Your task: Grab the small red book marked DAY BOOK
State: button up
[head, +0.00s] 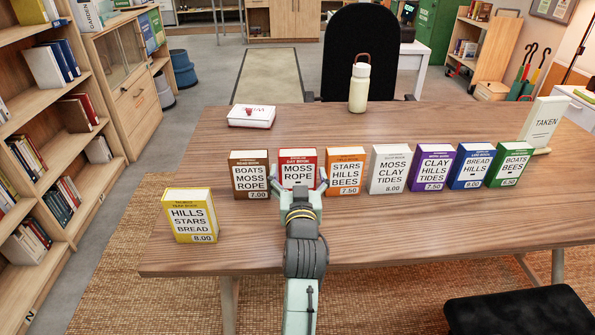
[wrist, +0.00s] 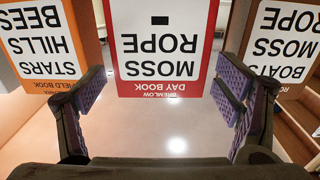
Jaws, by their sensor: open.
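The small red book (head: 297,163) stands upright on the table in the row of books, between a brown book and an orange book. In the wrist view the red book (wrist: 165,50) is upside down, with DAY BOOK readable on its red band and MOSS ROPE on its white label. My gripper (head: 303,187) is in front of its lower part in the head view. In the wrist view my gripper (wrist: 165,88) is open, its purple-padded fingers spread to either side of the red book's near edge. Nothing is between the fingers' pads. My gripper hides the book's lower front in the head view.
The brown book (head: 249,173) and orange book (head: 346,171) stand close on either side, with small gaps. More books continue right; a yellow book (head: 190,215) stands front left. A white box (head: 252,117) and a cream bottle (head: 359,90) are behind.

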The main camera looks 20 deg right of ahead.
aim_at(298, 166)
jog(key=p+x, duration=0.1)
jog(key=x, duration=0.3)
jog(key=shift+w+d+r, duration=0.1)
jog(key=shift+w, duration=0.3)
jog(key=c, duration=0.9)
jog(key=shift+c, duration=0.6)
jog(key=shift+r+p, duration=0.2)
jog(key=shift+p, duration=0.2)
